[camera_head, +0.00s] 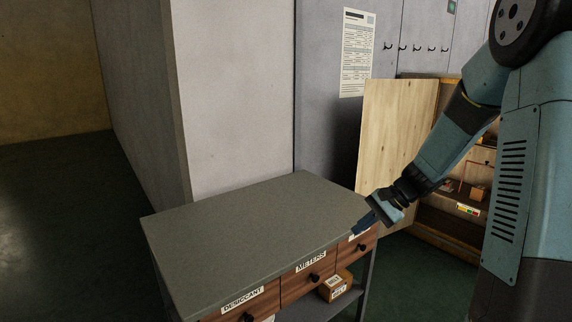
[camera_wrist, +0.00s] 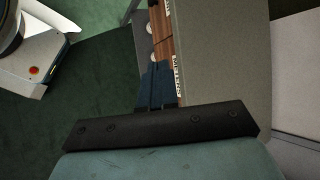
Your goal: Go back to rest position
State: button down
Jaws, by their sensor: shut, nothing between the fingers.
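My gripper (camera_head: 366,224) is shut and empty. In the head view it is at the right front corner of a grey-topped workbench (camera_head: 250,225), close to the front of the rightmost drawer, whose label it partly hides. I cannot tell whether it touches the drawer. In the wrist view the shut dark fingers (camera_wrist: 157,86) point along the row of drawer fronts, beside a white label. The bench top (camera_wrist: 225,60) lies to their right.
The drawers labelled METERS (camera_head: 311,262) and DESICCANT (camera_head: 243,299) look closed. A small box (camera_head: 336,286) sits on the lower shelf. A wooden cabinet with an open door (camera_head: 393,135) stands behind my arm. The bench top is bare. Dark floor (camera_head: 60,220) is clear at left.

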jog(key=s+d+r+n+t+h, duration=0.1)
jog(key=s+r+n+h, duration=0.3)
jog(key=s+r, duration=0.4)
jog(key=s+d+r+n+t+h, duration=0.2)
jog(key=s+r+n+t+h, duration=0.2)
jog(key=s+r, duration=0.4)
jog(key=s, duration=0.7)
jog(key=shift+s+r+h, duration=0.3)
jog(key=shift+s+r, duration=0.1)
